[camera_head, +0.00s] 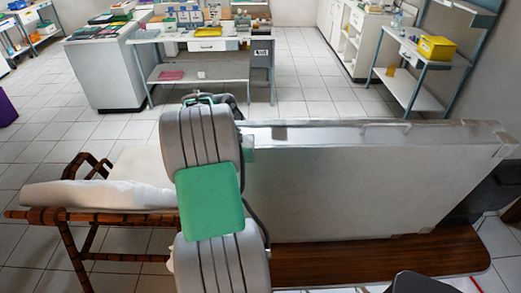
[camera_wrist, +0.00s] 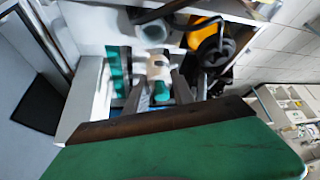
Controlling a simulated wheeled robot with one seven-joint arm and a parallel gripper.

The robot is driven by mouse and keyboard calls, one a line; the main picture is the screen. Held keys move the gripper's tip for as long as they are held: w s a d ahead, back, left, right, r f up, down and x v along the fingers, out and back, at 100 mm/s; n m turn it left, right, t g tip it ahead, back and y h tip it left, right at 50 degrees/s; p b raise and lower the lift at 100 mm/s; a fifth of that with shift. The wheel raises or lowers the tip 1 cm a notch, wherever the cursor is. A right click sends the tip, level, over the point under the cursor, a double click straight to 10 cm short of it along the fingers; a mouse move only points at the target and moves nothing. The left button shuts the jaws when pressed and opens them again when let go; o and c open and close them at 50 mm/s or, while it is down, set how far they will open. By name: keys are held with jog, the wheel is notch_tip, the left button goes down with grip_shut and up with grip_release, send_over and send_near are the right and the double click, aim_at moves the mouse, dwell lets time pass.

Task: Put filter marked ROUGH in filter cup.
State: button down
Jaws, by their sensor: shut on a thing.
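In the wrist view my gripper (camera_wrist: 157,84) shows beyond a large green panel with a brown edge, its grey fingers on either side of a small pale and teal thing (camera_wrist: 160,70). It appears shut on this thing. I cannot read any marking on it, so I cannot tell whether it is the ROUGH filter. Teal upright strips (camera_wrist: 114,72) show just left of it. I cannot make out the filter cup in either view. In the head view my grey ribbed arm with a green plate hides the gripper.
A large grey case (camera_head: 370,185) stands on a brown wooden board (camera_head: 380,262) at right. A wooden-framed stretcher (camera_head: 95,195) is at left. A table (camera_head: 205,42) with boxes stands at the back, and a side table holds a yellow bin (camera_head: 437,47). Tiled floor lies clear between.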

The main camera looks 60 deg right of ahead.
jog(key=shift+w+f+b, duration=0.1)
jog(key=shift+f+b, duration=0.8)
jog(key=shift+f, duration=0.75)
jog(key=shift+f, duration=0.15)
jog(key=shift+a+f+b, duration=0.1)
jog(key=shift+f+b, duration=0.15)
jog(key=shift+b, duration=0.25)
jog(key=shift+f, duration=0.15)
jog(key=shift+f+b, duration=1.65)
jog(key=shift+b, duration=0.15)
jog(key=shift+f, duration=0.1)
